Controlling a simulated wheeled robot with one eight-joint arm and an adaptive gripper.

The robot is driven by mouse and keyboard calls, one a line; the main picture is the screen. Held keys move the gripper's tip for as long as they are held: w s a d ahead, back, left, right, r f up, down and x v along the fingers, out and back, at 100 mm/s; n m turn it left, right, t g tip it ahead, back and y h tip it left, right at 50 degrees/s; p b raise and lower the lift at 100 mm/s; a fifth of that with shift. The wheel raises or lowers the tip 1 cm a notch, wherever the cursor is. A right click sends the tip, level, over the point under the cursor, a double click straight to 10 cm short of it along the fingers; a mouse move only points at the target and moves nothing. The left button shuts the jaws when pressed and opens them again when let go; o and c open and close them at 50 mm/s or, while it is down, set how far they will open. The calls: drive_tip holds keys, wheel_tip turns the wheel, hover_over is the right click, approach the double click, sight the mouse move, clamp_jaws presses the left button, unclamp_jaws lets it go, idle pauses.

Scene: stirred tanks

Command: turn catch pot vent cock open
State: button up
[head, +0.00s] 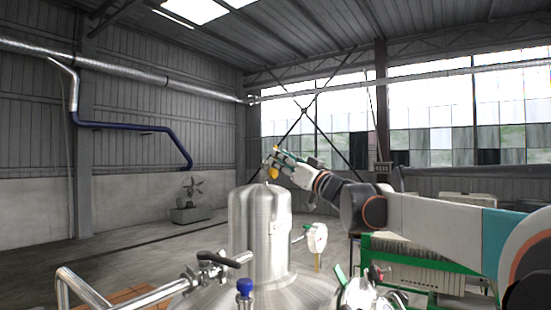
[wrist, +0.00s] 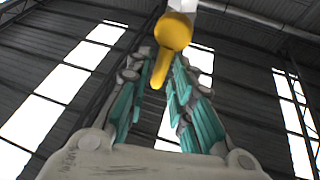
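A yellow lever handle (wrist: 172,35) shows in the wrist view between my finger ends. It has a rounded head and a narrow tail. In the head view the same yellow piece (head: 272,172) is small, above the domed top of the steel catch pot (head: 260,232). My gripper (head: 281,155) is up there beside it, its fingers pointing up and left. In the wrist view my teal-padded fingers (wrist: 161,75) stand on both sides of the handle's tail, apart, with narrow gaps. Whether one finger touches it is not clear. The cock's body is mostly hidden.
A pressure gauge (head: 317,238) stands right of the pot. A black-handled valve (head: 212,262) and a blue-capped fitting (head: 244,287) are in front. A green-framed unit (head: 425,262) stands behind my arm. The air above the pot's left side is clear.

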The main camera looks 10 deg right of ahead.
drive_tip(key=v, duration=0.9)
